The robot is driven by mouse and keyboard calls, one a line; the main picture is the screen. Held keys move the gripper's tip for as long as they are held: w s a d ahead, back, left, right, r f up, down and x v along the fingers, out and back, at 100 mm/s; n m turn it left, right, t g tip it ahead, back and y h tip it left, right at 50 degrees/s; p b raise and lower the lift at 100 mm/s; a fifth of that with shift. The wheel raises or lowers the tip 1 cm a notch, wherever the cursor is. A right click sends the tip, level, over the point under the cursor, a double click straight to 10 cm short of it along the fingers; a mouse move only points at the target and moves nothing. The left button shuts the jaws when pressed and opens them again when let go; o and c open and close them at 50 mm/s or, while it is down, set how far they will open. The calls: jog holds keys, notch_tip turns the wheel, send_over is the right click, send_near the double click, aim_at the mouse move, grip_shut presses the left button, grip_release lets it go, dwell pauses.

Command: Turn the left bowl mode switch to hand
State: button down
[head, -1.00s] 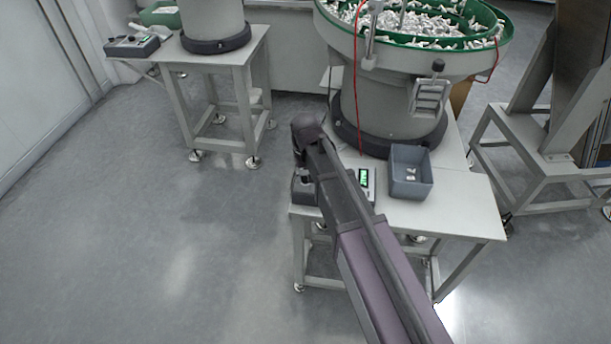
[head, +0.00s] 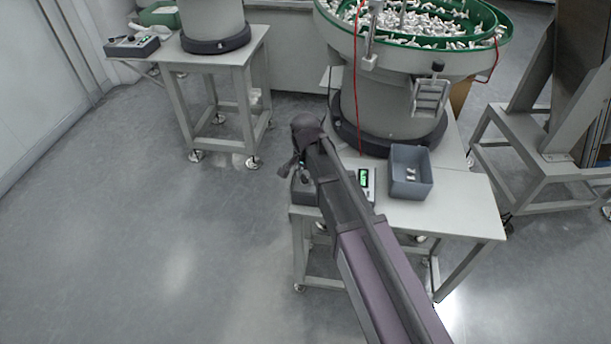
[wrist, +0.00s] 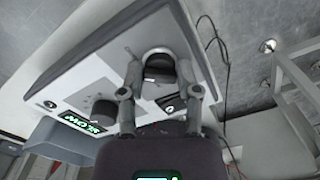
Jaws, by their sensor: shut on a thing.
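A control box (wrist: 100,65) with a pale top and dark sides fills much of the wrist view. On it, a round dark switch knob (wrist: 158,62) sits between the two fingers of my gripper (wrist: 159,72), which is shut on it. Its pointer direction and the legends around it cannot be read clearly. In the head view, my gripper (head: 297,167) is over the left part of the box (head: 303,191) on the near table, and my arm hides much of the box.
A second dark knob (wrist: 103,113) and a lit green display (wrist: 82,122) are beside the gripped knob. A grey bin (head: 411,174) stands right of the box, below the large bowl feeder (head: 390,100). Another control box (head: 132,46) is on the far-left table. Floor left is clear.

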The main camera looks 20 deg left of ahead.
jog(key=shift+s+m, duration=0.1)
jog(key=shift+m, duration=0.5)
jog(key=shift+c, duration=1.6)
grip_release()
jog(key=shift+n, duration=0.3)
